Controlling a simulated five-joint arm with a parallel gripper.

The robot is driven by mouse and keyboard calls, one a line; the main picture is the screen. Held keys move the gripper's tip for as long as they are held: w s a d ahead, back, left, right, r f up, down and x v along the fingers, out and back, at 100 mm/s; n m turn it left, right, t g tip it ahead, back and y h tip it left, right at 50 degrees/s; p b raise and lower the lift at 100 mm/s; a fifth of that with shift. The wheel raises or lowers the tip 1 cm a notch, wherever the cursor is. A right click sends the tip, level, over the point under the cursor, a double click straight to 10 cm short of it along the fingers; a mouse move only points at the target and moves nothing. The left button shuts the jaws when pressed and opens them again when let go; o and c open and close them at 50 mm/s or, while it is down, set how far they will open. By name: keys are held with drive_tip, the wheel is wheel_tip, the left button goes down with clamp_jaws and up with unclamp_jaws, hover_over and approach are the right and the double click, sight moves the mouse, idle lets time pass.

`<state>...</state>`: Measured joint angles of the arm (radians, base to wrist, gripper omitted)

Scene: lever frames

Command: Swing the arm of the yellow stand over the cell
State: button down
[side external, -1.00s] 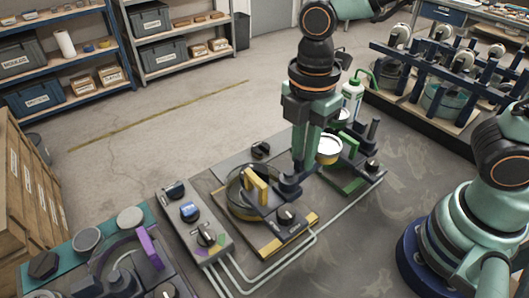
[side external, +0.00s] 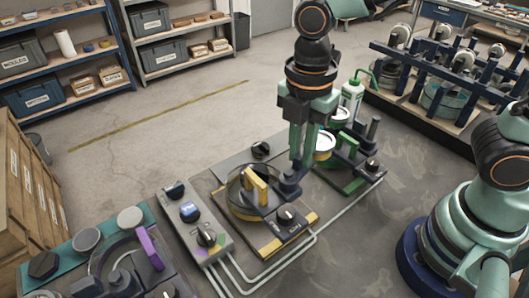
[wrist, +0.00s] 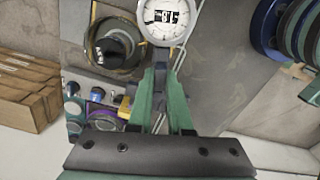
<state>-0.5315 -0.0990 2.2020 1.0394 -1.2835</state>
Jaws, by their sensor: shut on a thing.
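The yellow stand (side external: 258,240) has a dark base plate with yellow edges, beside my gripper (side external: 297,170). Its round cell (side external: 234,205) has a clear rim, with an upright yellow piece (side external: 257,187) by it. A white-topped round head with a yellow band (side external: 324,146) is right of my fingers, away from the cell. In the wrist view its dial (wrist: 167,17) lies just beyond my fingertips (wrist: 161,68), and the cell (wrist: 115,45) is to the left. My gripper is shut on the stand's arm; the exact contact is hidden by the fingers.
A green stand (side external: 345,185) with a bottle (side external: 351,103) is close behind on the right. A grey knob box (side external: 192,222) and a purple-marked stand (side external: 149,247) are on the left.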

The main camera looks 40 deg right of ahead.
drive_tip(key=shift+w+a+r+n, duration=0.1)
drive_tip(key=shift+w+a+n, duration=0.4)
drive_tip(key=shift+n, duration=2.05)
drive_tip(key=shift+w+a+f+n, duration=0.1)
drive_tip(key=shift+w+a+n, duration=0.4)
drive_tip(key=shift+n, duration=2)
drive_tip(key=shift+w+a+r+n, duration=0.1)
drive_tip(key=shift+w+a+n, duration=0.4)
drive_tip(key=shift+n, duration=2.05)
drive_tip(key=shift+s+a, duration=0.2)
drive_tip(key=c, duration=0.8)
unclamp_jaws()
drive_tip(key=shift+c, duration=0.2)
wheel_tip(320, 180, up, 12)
drive_tip(key=shift+d, duration=0.15)
